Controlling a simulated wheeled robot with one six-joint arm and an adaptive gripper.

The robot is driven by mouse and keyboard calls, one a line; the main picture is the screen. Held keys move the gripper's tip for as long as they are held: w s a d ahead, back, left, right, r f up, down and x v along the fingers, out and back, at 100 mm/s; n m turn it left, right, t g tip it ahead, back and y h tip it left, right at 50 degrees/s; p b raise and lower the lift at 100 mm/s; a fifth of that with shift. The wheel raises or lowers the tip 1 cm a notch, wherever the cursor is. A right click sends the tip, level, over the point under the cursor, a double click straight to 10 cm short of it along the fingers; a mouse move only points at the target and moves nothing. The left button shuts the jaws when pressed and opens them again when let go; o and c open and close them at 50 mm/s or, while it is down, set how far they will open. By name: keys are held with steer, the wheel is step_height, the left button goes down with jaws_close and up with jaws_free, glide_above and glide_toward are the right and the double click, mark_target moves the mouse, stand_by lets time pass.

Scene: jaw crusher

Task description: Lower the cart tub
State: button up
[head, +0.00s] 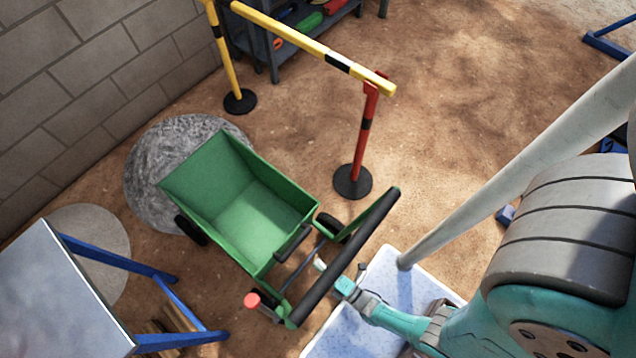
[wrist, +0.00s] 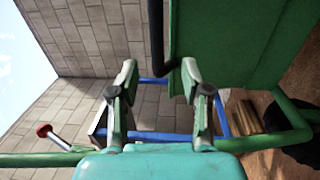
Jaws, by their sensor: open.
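The green cart tub (head: 240,205) sits on its wheeled cart in the middle of the head view, its open, empty inside facing up. I cannot tell exactly how far it is tilted. A short black grip (head: 292,245) is on its near edge; a dark bar (wrist: 157,35) by the green tub wall (wrist: 230,45) shows in the wrist view. A red-knobbed lever (head: 251,300) stands at the cart's near end, also seen in the wrist view (wrist: 45,131). My gripper (head: 341,268) is open and empty beside the black push bar (head: 345,255). Its fingers (wrist: 158,80) point toward the dark bar, apart from it.
A grey gravel pile (head: 150,175) lies beyond the tub by the block wall (head: 100,75). A yellow-black barrier (head: 310,45) on a red post (head: 364,140) stands behind. A blue-legged table (head: 60,290) is at lower left. Bare dirt (head: 480,90) is open at upper right.

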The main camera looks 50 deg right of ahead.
steer(key=shift+s+d, duration=0.1)
steer(key=shift+s, duration=0.15)
steer(key=shift+s+f, duration=0.1)
steer(key=shift+s, duration=0.25)
steer(key=shift+s+a+f, duration=0.1)
steer(key=shift+s+a, duration=0.1)
steer(key=shift+s, duration=0.1)
stand_by(0.6)
